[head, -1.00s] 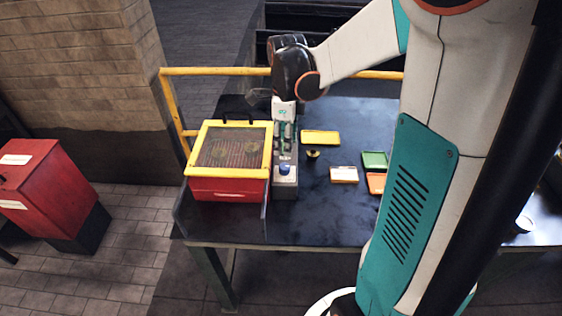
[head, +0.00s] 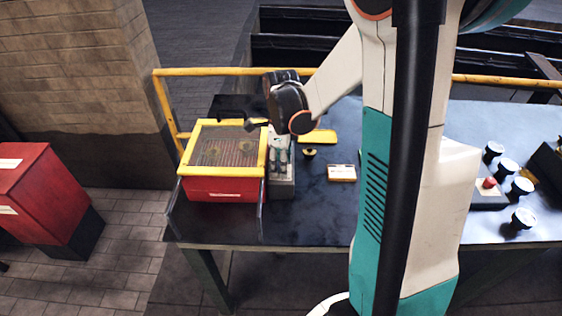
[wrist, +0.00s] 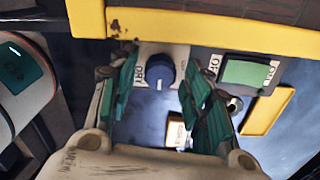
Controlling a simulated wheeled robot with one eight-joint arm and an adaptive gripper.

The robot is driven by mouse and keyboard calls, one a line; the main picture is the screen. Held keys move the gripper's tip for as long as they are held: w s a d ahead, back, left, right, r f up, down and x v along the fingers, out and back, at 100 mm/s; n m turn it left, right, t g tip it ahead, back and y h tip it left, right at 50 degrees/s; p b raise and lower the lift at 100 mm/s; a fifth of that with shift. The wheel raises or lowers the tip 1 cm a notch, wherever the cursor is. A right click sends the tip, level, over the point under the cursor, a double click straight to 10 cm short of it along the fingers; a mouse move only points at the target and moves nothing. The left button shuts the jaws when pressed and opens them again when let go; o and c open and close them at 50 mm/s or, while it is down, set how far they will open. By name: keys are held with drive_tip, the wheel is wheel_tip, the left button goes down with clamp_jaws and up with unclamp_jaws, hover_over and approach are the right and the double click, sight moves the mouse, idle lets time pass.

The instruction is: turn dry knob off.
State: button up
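The dry knob (wrist: 160,72) is dark blue and round with a pale pointer line. In the wrist view it sits on a light panel beside the word DRY. My gripper (wrist: 160,90) is open, with one green-lined finger on each side of the knob. A gap shows between the fingers and the knob; I cannot tell how high above it they are. In the head view my gripper (head: 280,162) hangs over the grey control box (head: 281,189) and hides the knob. The box stands against the red case (head: 222,188) with a yellow-framed lid.
A green switch (wrist: 245,72) lies right of the knob, and the yellow frame (wrist: 210,32) runs close above it. Several black knobs stand at far right.

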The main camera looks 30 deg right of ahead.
drive_tip(key=c, duration=0.7)
drive_tip(key=shift+n, duration=0.3)
drive_tip(key=shift+c, duration=0.2)
drive_tip(key=n, duration=0.3)
drive_tip(key=shift+n, duration=0.4)
drive_tip(key=n, duration=0.9)
drive_tip(key=shift+w+n, duration=0.1)
drive_tip(key=shift+n, duration=2.1)
drive_tip(key=o, duration=1.1)
drive_tip(key=shift+d, duration=0.1)
